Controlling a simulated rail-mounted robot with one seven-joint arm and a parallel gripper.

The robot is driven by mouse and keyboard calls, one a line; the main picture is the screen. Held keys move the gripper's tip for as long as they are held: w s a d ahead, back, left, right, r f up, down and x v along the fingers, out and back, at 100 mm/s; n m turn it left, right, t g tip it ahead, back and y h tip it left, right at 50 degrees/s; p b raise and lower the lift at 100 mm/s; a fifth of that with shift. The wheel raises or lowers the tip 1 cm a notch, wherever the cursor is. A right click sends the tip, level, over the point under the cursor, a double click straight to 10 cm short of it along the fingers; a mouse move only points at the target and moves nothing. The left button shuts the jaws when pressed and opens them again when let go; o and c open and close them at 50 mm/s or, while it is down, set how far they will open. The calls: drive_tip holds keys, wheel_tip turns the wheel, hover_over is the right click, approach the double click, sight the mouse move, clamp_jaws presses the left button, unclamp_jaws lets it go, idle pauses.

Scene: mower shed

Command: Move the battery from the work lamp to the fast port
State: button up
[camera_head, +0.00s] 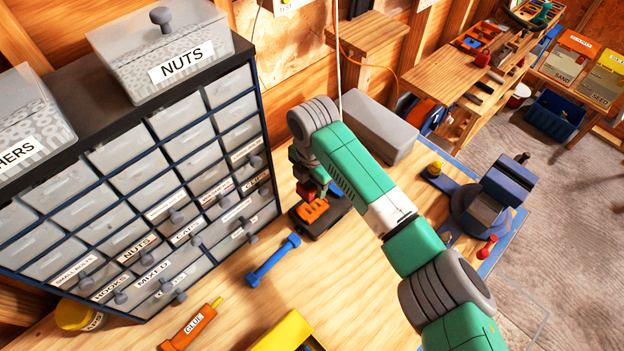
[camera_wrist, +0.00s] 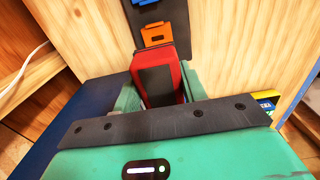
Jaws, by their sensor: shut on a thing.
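My gripper (camera_head: 308,178) is low over the bench, beside the drawer cabinet. In the wrist view its green fingers (camera_wrist: 160,88) are shut on a red battery (camera_wrist: 179,73) with a dark face. A dark charger (camera_head: 338,212) sits on the bench just below the gripper. Its orange port (camera_head: 312,211) shows on the near side. In the wrist view the orange port (camera_wrist: 156,34) is just beyond the battery, with a blue port (camera_wrist: 148,3) farther off. I cannot tell whether the battery touches the charger or which port is fast. I cannot make out the work lamp.
The drawer cabinet (camera_head: 149,168) stands close left of the gripper. A grey box (camera_head: 372,128) is behind the arm. A blue tool (camera_head: 272,260), an orange glue bottle (camera_head: 190,327) and a yellow bin (camera_head: 285,333) lie nearer. A vise (camera_head: 487,200) is at right.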

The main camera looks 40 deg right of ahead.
sight(313, 207)
wheel_tip(313, 207, down, 7)
drive_tip(key=b, duration=0.5)
drive_tip(key=shift+f+b, duration=0.2)
drive_tip(key=shift+b, duration=0.2)
drive_tip(key=shift+r+p, duration=0.1)
drive_tip(key=shift+p, duration=0.4)
idle(0.5)
drive_tip(key=shift+f+b, duration=0.5)
drive_tip(key=shift+f, duration=0.3)
drive_tip(key=o, duration=1.2)
drive_tip(key=shift+r, duration=0.1)
wheel_tip(313, 207, up, 8)
drive_tip(key=shift+f+b, duration=0.15)
drive_tip(key=shift+b, duration=0.35)
